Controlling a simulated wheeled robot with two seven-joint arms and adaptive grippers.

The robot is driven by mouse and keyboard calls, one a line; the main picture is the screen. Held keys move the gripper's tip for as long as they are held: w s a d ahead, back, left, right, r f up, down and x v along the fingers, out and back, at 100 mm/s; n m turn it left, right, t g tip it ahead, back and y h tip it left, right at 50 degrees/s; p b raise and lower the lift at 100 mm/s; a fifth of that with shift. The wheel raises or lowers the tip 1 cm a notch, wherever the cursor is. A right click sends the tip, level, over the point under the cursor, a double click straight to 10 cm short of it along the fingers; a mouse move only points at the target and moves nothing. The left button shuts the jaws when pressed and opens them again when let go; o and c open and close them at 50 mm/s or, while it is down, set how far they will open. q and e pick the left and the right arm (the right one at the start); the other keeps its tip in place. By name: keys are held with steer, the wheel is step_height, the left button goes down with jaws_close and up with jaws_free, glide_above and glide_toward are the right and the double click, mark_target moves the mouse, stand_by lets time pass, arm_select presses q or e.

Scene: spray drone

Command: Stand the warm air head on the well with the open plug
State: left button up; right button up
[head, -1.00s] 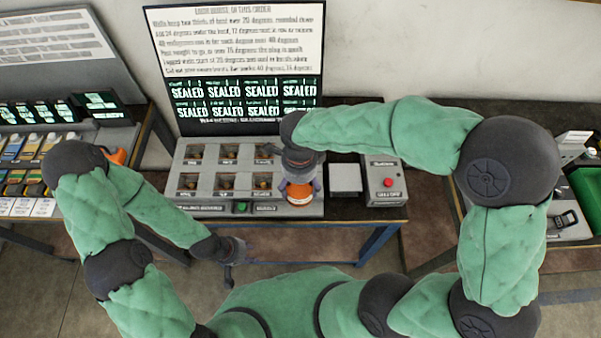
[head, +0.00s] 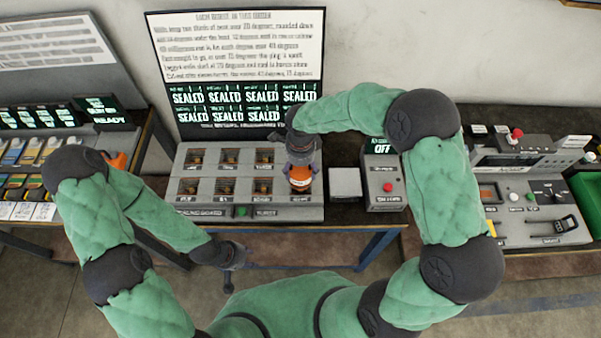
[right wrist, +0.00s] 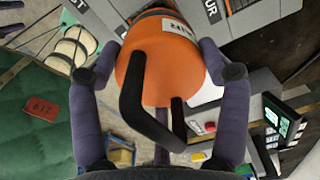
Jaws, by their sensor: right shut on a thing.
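My right gripper (head: 302,172) is shut on the orange warm air head (head: 300,183), which hangs over the right end of the well block (head: 250,211). In the right wrist view the warm air head (right wrist: 165,65), with a black curved handle, sits between the two fingers. The block has two rows of square wells with brownish plugs. The wells at its right end are hidden behind the head and gripper. I cannot tell which plug is open. The screen (head: 240,70) behind shows several SEALED readings. My left gripper (head: 230,270) is low in front of the table, its jaws too small to judge.
A white square pad (head: 345,182) and a grey box with a red button (head: 384,187), its display reading OFF, stand right of the block. A console (head: 530,205) is further right. A rack of coloured packets (head: 25,165) is on the left table.

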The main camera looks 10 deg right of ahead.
mark_target(300, 174)
steer(key=shift+f, duration=1.4)
steer(key=shift+f, duration=0.15)
steer(key=o, duration=1.6)
steer(key=shift+o, duration=0.2)
step_height(300, 174, up, 12)
steer(key=shift+r, duration=0.1)
